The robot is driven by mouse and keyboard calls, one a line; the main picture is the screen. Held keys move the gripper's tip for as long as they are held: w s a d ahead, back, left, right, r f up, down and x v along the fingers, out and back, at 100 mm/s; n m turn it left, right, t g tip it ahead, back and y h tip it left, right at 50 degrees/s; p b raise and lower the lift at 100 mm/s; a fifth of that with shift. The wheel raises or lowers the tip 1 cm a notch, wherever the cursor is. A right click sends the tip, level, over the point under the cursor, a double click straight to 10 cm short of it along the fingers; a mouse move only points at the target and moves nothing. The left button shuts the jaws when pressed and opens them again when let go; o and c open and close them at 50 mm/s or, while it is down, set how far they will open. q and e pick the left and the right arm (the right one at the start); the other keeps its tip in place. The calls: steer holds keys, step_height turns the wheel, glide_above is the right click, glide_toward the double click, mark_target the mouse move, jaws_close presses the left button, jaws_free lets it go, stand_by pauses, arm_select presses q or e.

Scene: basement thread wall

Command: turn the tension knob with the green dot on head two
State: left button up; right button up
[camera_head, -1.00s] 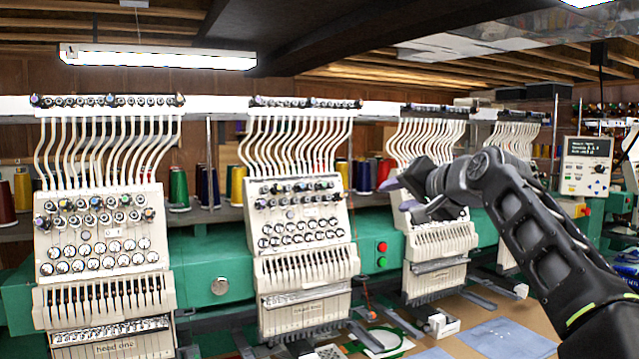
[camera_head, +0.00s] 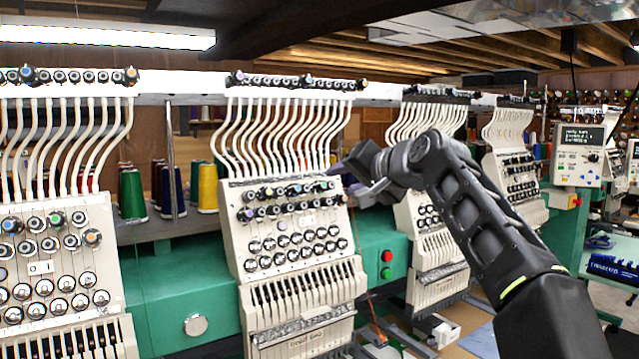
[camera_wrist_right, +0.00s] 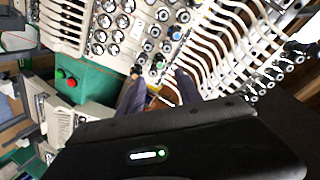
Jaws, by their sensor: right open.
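Head two (camera_head: 290,265) is the cream sewing head in the middle of the head view, with rows of tension knobs (camera_head: 290,197) on its upper panel. A knob with a green dot (camera_wrist_right: 160,63) shows in the right wrist view, just beyond the fingertips and between their lines. In the head view I cannot tell this knob apart surely. My right gripper (camera_head: 350,178) is open and empty at the right edge of head two's knob panel. Its two purplish fingers also show in the right wrist view (camera_wrist_right: 160,88), apart from each other. My left gripper is not in view.
Head one (camera_head: 55,260) stands at left and another head (camera_head: 430,225) just right of my gripper. White thread tubes (camera_head: 275,135) rise above the knobs. A green beam (camera_head: 190,290) carries red and green buttons (camera_head: 387,264). Thread cones (camera_head: 207,188) stand behind.

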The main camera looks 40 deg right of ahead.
mark_target(324, 185)
steer(key=p+x, duration=0.3)
steer(key=x, duration=0.3)
steer(key=shift+w+d, duration=0.1)
steer(key=shift+w, duration=0.2)
steer(key=shift+w+f, duration=0.2)
steer(key=shift+w, duration=0.35)
jaws_close()
